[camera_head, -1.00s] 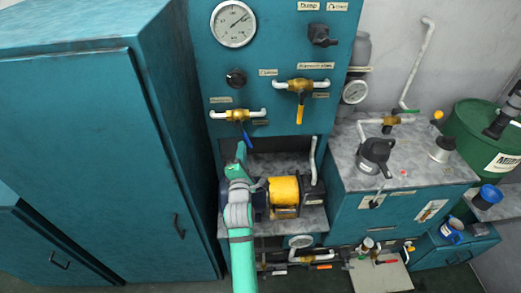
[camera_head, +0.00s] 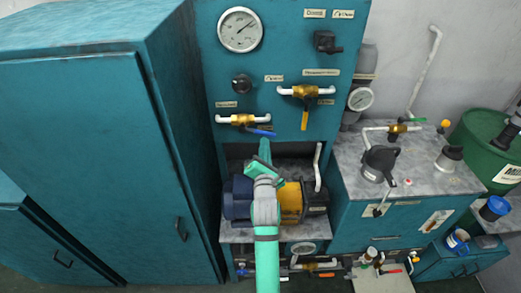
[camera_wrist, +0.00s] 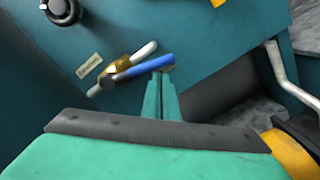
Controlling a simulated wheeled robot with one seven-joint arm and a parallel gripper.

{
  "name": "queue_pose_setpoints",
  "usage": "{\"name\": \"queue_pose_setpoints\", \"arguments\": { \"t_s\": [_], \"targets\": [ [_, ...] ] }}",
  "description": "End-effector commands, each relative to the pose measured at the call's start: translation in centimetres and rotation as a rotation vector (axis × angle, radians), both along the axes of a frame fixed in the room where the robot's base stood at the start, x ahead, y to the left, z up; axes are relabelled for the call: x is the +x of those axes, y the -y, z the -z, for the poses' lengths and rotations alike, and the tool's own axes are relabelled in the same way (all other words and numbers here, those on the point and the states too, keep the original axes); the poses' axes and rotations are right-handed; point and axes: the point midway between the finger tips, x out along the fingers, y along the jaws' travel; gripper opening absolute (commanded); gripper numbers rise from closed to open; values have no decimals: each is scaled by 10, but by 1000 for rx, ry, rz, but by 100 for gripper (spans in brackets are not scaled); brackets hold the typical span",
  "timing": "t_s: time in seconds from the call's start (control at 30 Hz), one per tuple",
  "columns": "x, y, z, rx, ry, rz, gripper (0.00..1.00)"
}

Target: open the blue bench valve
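The blue-handled bench valve is on the teal panel, with a brass body (camera_head: 243,119) between white pipe ends. Its blue handle (camera_head: 262,132) points right, nearly in line with the pipe. In the wrist view the blue handle (camera_wrist: 150,65) runs beside the pipe from the brass body (camera_wrist: 118,66). My gripper (camera_head: 265,146) is just below the handle's free end. In the wrist view my gripper's fingertips (camera_wrist: 161,75) are close together, at or against the lower side of that end; exact contact is unclear. Nothing shows held between them.
A yellow-handled valve (camera_head: 304,103) is right of the blue one, with a black knob (camera_head: 241,84) and a gauge (camera_head: 240,30) above. A blue and yellow motor (camera_head: 237,198) sits in the recess below, partly behind my arm. A tall teal cabinet (camera_head: 90,150) stands left.

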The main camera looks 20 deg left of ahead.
Motion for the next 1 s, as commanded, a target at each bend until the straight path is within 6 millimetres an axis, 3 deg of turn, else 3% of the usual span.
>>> {"name": "queue_pose_setpoints", "arguments": {
  "t_s": [0.4, 1.0],
  "targets": [
    [4, 11, -22, 1, 2, 3, 0],
    [4, 12, -32, 2, 10, 3, 0]
  ]
}}
